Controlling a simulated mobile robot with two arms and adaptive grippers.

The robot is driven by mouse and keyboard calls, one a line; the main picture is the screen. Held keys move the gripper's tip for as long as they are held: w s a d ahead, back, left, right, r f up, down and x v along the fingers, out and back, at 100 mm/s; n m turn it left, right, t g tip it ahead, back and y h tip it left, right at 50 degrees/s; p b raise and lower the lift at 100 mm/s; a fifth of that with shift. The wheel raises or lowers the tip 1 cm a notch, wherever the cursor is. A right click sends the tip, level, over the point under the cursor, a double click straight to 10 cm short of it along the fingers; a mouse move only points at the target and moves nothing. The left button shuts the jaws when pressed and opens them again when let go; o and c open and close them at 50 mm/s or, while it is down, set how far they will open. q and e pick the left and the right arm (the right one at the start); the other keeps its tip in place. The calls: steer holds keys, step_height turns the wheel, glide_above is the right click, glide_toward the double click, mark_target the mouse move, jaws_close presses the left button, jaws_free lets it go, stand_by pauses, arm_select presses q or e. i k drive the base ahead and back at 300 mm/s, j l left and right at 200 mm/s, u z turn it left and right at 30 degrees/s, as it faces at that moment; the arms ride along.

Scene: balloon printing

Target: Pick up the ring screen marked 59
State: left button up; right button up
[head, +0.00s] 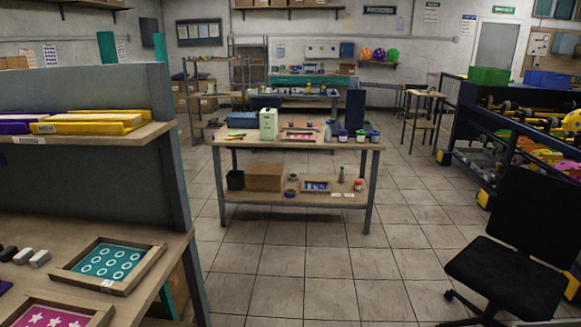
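A wooden-framed screen with a teal face and several white rings (103,261) lies flat on the lower tabletop of the shelf unit at the left of the head view. A small white tag sits on its front edge. I cannot read a number on it. A second framed screen, magenta with white stars (50,317), lies nearer and is cut off by the bottom edge. Neither of my grippers shows in the head view.
The shelf unit's grey upright (170,150) stands at the right end of its shelves. Yellow and purple bars lie on the upper shelf. A wooden workbench (340,143) stands mid-room, and a black chair (510,268) is at right. Tiled floor between is clear.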

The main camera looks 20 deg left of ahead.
mark_target(108, 263)
steer(key=i+u, duration=0.15)
steer(key=u, duration=0.25)
steer(key=i+l+u, duration=0.15)
steer(key=u, duration=0.25)
steer(key=i+l+u, duration=0.15)
steer(key=u, duration=0.25)
steer(key=i+l+u, duration=0.1)
steer(key=u, duration=0.3)
steer(key=l+u, duration=0.25)
steer(key=u, duration=0.15)
steer(key=i, duration=0.05)
